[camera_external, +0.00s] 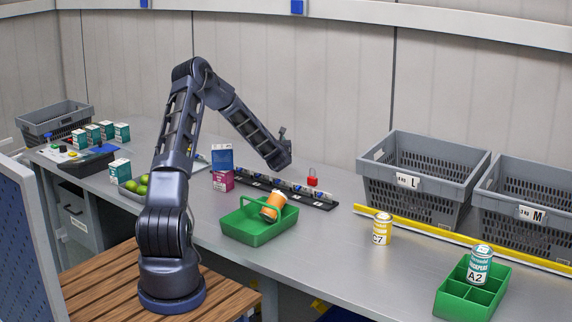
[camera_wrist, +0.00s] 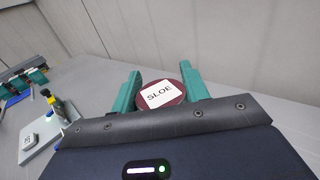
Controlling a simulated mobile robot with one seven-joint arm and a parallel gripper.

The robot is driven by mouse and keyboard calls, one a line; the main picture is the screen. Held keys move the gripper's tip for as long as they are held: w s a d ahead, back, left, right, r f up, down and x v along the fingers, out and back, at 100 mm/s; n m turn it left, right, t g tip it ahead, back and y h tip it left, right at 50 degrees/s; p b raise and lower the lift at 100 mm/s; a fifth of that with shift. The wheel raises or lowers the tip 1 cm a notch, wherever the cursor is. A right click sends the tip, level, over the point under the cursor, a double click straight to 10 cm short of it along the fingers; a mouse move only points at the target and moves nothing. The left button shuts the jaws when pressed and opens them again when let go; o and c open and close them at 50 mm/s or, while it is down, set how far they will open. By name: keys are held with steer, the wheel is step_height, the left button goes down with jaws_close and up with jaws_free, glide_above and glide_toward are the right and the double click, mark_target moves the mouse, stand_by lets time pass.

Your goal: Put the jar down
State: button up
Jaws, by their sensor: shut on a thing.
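My gripper (camera_wrist: 161,90) has two teal fingers and is shut on a jar (camera_wrist: 178,98). In the wrist view the jar shows as a round dark red top with a white label reading SLOE, between the fingers. The rest of the jar is hidden. In the external view my gripper (camera_external: 284,150) is above the back of the grey bench, near the wall. The jar cannot be made out there, and the fingers are not clear.
A dark rack (camera_external: 290,190) with several small items and a red object (camera_external: 312,181) are near my gripper. A green carrier (camera_external: 254,233) holds an orange can. A yellow can (camera_external: 382,229), a green divided tray (camera_external: 450,302) and grey crates (camera_external: 385,190) are to the right.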

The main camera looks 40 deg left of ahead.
steer(key=shift+f, duration=2.2)
steer(key=o, duration=1.2)
steer(key=shift+f, duration=0.15)
steer(key=shift+o, duration=0.2)
